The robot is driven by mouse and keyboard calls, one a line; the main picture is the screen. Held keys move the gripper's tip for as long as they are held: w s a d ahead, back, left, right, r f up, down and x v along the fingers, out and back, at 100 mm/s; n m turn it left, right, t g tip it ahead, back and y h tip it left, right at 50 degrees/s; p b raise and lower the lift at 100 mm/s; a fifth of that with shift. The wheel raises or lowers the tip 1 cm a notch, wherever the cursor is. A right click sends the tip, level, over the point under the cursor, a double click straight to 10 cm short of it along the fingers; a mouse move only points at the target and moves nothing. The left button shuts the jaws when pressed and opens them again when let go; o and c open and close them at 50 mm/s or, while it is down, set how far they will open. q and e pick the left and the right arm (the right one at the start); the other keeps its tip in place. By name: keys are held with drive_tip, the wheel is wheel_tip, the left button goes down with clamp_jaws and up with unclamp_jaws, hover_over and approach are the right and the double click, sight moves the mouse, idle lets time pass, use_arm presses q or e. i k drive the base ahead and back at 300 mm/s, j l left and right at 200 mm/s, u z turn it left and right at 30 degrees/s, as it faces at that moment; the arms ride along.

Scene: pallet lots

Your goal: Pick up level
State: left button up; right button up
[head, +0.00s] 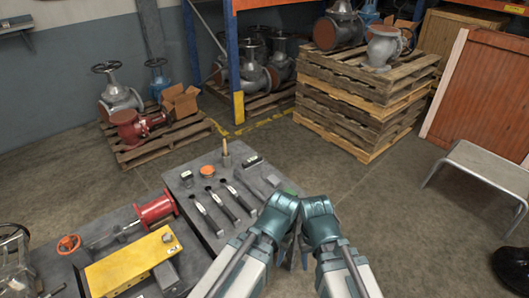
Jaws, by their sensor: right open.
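A grey workbench (190,186) carries several hand tools. No tool there can be told for sure as the level; a small dark bar-like tool (252,161) lies near the far edge, and another small grey piece (273,180) lies near the right edge. My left gripper (289,256) and my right gripper (304,257) are close together at the bench's right side, partly hidden by my wrists. The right gripper is open, with nothing seen in it. The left gripper's jaws are too hidden to read.
Several dark long tools (207,218) and an orange round tin (207,170) lie on the bench. A yellow block (133,263) and a red spool-like part (155,208) are at lower left. Stacked pallets (345,100) stand behind. A grey metal stool (483,165) is at right; floor between is clear.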

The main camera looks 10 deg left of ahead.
sight(256, 160)
drive_tip(key=i+l+u, duration=0.15)
drive_tip(key=i+l, duration=0.3)
drive_tip(key=i+l+u, duration=0.1)
drive_tip(key=i+l, duration=0.35)
drive_tip(key=l, duration=0.15)
drive_tip(key=i+u, duration=0.15)
drive_tip(key=i, duration=0.6)
